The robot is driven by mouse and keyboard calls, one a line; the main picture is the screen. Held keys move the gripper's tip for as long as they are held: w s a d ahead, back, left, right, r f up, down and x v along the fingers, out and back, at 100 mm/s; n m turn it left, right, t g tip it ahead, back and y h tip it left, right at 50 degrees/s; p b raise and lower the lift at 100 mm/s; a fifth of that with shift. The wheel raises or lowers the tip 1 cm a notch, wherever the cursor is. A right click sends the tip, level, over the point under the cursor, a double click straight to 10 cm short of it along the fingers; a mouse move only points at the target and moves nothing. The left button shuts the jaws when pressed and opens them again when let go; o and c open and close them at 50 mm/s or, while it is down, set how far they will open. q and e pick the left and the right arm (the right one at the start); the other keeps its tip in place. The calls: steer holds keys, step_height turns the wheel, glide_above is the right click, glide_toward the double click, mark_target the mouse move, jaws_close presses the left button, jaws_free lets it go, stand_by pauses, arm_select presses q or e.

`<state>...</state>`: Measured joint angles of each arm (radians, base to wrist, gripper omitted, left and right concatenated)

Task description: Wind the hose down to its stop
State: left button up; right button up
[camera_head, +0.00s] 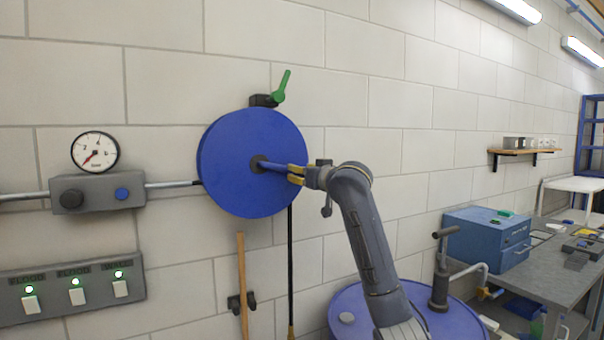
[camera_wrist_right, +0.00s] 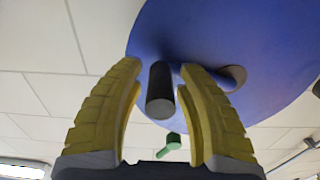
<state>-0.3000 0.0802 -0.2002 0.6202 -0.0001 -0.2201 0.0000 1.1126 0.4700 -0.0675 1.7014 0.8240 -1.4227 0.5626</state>
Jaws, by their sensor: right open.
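A blue hose reel (camera_head: 245,135) is mounted on the wall, with a dark hub (camera_head: 258,163) at its middle. A thin black hose (camera_head: 290,260) hangs from its lower right side. My right gripper (camera_head: 297,174) is in front of the reel, right of the hub. In the right wrist view, my open yellow fingers (camera_wrist_right: 160,95) stand on either side of a dark round crank handle (camera_wrist_right: 160,88), with a visible gap to the left finger. Contact on the right side cannot be told. The blue reel face (camera_wrist_right: 240,35) fills the upper right there. My left gripper is not in view.
A green valve lever (camera_head: 282,86) is above the reel. A gauge (camera_head: 95,151) and grey switch box (camera_head: 97,193) are left. A wooden-handled tool (camera_head: 242,280) hangs below. A blue drum (camera_head: 345,303) and workbench (camera_head: 535,262) stand right.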

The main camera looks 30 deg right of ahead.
jaws_close()
steer(key=shift+a+f, duration=0.15)
stand_by(0.5)
